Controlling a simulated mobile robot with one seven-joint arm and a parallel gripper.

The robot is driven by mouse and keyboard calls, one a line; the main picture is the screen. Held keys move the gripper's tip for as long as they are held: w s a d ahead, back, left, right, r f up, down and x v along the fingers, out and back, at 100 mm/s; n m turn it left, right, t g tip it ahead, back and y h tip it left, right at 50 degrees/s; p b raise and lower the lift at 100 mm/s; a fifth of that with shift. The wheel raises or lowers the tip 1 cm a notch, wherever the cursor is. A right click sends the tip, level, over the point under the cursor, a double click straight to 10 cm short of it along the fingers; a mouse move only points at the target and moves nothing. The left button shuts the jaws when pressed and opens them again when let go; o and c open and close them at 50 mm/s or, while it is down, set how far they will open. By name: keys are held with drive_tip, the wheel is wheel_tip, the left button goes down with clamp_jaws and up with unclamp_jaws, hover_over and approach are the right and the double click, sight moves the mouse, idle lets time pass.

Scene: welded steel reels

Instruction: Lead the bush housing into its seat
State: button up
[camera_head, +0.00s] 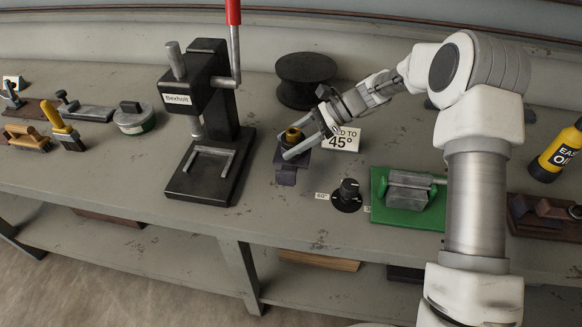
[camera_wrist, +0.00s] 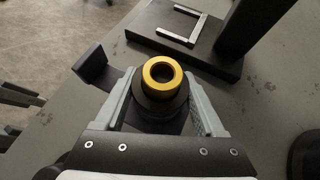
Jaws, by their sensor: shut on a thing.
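The bush housing (camera_head: 287,177) is a dark block with a gold ring (camera_head: 292,135) on top. My gripper (camera_head: 308,146) is shut on it. In the wrist view the gold ring (camera_wrist: 162,73) sits upright on a dark round body between the two fingers, and a dark tab of the housing (camera_wrist: 92,66) sticks out to the left. I cannot tell whether the housing touches the bench. The black press (camera_head: 212,110), labelled Bexholt, stands to its left. A pale U-shaped bracket (camera_head: 209,150) lies on the press base; the wrist view shows this bracket (camera_wrist: 190,40) ahead, apart from the housing.
A sign reading 45° (camera_head: 342,139) and a black reel (camera_head: 305,75) are behind my gripper. A black dial (camera_head: 348,194) and a green plate (camera_head: 380,212) lie to the right. A short strip of bare bench separates the housing from the press base.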

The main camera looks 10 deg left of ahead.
sight(290, 131)
drive_tip(key=shift+r+p, duration=1.3)
drive_tip(key=shift+r, duration=0.7)
drive_tip(key=shift+a+p, duration=0.1)
drive_tip(key=shift+p, duration=0.25)
drive_tip(key=shift+s+a, duration=9.65)
drive_tip(key=shift+a, duration=0.75)
drive_tip(key=shift+f+b, duration=2.4)
drive_tip(key=shift+f, duration=0.45)
